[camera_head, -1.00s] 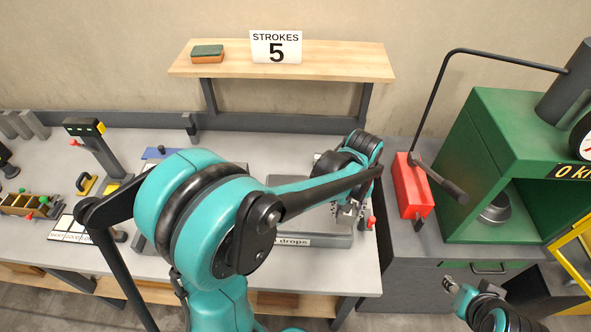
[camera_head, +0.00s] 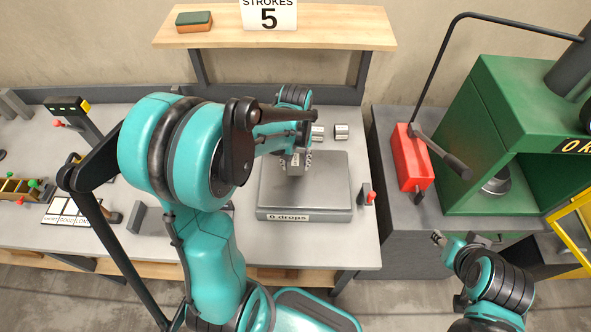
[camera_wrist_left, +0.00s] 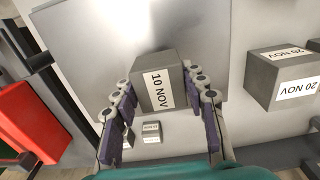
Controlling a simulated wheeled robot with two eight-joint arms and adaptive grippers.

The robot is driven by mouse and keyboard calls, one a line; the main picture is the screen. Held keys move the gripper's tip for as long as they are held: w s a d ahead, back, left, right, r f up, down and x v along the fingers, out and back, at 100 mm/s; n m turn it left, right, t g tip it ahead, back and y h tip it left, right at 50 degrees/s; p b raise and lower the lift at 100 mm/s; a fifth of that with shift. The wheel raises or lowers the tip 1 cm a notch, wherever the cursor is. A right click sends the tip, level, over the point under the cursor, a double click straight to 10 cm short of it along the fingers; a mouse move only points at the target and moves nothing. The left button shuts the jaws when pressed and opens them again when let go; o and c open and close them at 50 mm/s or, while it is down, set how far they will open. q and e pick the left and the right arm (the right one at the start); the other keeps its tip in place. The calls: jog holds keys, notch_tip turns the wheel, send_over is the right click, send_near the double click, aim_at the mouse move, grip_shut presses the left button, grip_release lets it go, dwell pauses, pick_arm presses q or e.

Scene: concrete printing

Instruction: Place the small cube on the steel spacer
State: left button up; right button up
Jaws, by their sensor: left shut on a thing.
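A grey cube labelled "10 NOV" (camera_wrist_left: 158,80) sits between the fingers of my left gripper (camera_wrist_left: 162,98) in the left wrist view. In the head view, my left gripper (camera_head: 296,152) is shut on it over the grey "0 drops" plate (camera_head: 325,185); I cannot tell whether it touches the plate. A larger-looking cube labelled "20 NOV" (camera_wrist_left: 284,76) lies to the right in the wrist view. I cannot tell for sure which thing is the steel spacer; a round steel piece (camera_head: 497,181) sits inside the green press. My right gripper (camera_head: 441,238) is small, its fingers unclear.
Two small metallic pieces (camera_head: 329,132) stand behind the plate. A red box with a lever (camera_head: 411,160) and the green press (camera_head: 510,110) stand at the right, with a yellow frame (camera_head: 572,225). A shelf (camera_head: 330,28) runs along the back.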

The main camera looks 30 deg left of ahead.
aim_at(296, 170)
pick_arm(q)
jog(key=shift+f+b, duration=0.55)
jog(key=shift+f, duration=1.4)
jog(key=shift+f, duration=0.2)
jog(key=o, duration=1.4)
jog(key=shift+r, duration=0.1)
